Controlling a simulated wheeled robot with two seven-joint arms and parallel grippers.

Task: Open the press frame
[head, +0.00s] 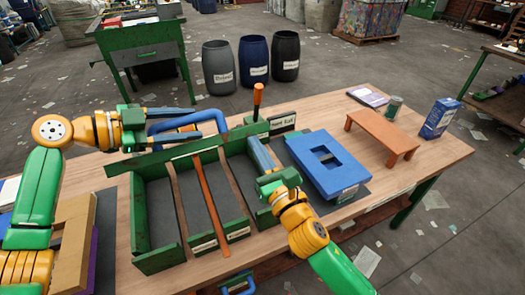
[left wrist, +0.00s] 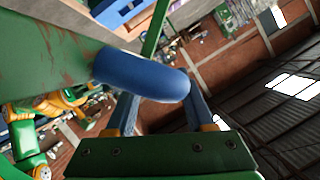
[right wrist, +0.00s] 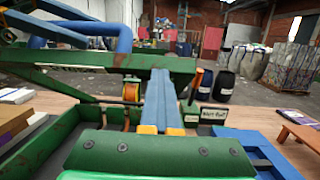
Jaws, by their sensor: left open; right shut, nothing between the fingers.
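The green press frame (head: 215,141) spans the far part of the divided green tray (head: 160,262); how far it is tilted is hard to tell. Its blue bar handle (head: 218,115) sticks out on the left and also shows in the left wrist view (left wrist: 145,77). My left gripper (head: 196,118) is open, with its fingers (left wrist: 160,105) on either side of the handle. Whether they touch it is unclear. My right gripper (head: 262,152) is shut and empty over the tray's right compartment; its fingers lie together in the right wrist view (right wrist: 162,90).
A blue block with a cut-out (head: 327,170) stands right of the tray. An upright orange lever (head: 257,97) and a sign (head: 283,124) stand behind. A small orange bench (head: 382,132), a can (head: 393,107) and a blue box (head: 440,118) are farther right.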

